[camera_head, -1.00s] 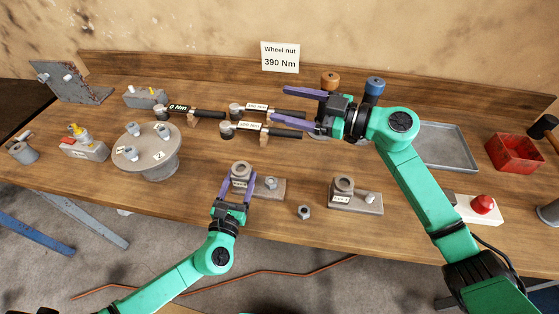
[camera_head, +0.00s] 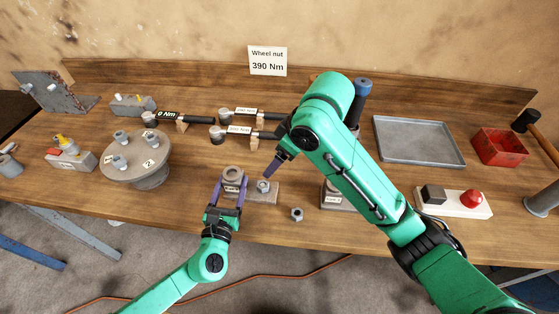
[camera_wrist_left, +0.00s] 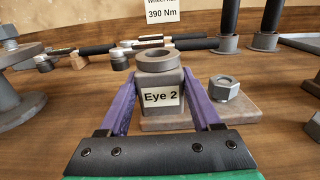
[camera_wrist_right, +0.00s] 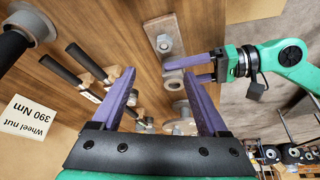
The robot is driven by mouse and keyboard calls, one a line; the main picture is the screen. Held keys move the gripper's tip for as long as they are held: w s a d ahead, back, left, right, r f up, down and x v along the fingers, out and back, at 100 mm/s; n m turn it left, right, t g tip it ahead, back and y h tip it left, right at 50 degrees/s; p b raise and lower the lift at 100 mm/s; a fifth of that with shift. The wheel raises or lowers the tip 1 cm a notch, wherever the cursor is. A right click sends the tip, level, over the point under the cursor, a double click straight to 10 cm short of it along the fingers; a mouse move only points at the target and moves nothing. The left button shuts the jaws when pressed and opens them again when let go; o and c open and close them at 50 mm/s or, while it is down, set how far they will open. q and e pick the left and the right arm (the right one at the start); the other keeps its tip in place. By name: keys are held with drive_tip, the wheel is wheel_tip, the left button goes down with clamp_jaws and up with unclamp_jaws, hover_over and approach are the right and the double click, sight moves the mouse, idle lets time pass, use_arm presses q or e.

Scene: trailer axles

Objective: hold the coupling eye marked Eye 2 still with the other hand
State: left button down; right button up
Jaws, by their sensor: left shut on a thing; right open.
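The coupling eye marked Eye 2 (camera_wrist_left: 159,84) is a grey block with a ring on top and a white label, on a flat grey base plate with a hex nut (camera_wrist_left: 224,87). It also shows in the head view (camera_head: 232,175). My left gripper (camera_head: 229,188) is shut on its body, one purple finger on each side. My right gripper (camera_wrist_right: 160,92) is open and empty, above the bench. The right wrist view also shows my left gripper at the eye.
A second eye block (camera_head: 338,195) is partly hidden behind my right arm. A loose nut (camera_head: 297,214) lies near the front edge. A round grey hub (camera_head: 137,168) stands left. A tray (camera_head: 420,143), red bin (camera_head: 500,145) and red button (camera_head: 471,199) are right.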

sight(262, 186)
drive_tip(key=x, duration=0.8)
drive_tip(key=s+x, duration=0.1)
drive_tip(key=x, duration=0.3)
drive_tip(key=shift+f, duration=0.25)
clamp_jaws()
drive_tip(key=shift+s, duration=0.1)
idle(1.0)
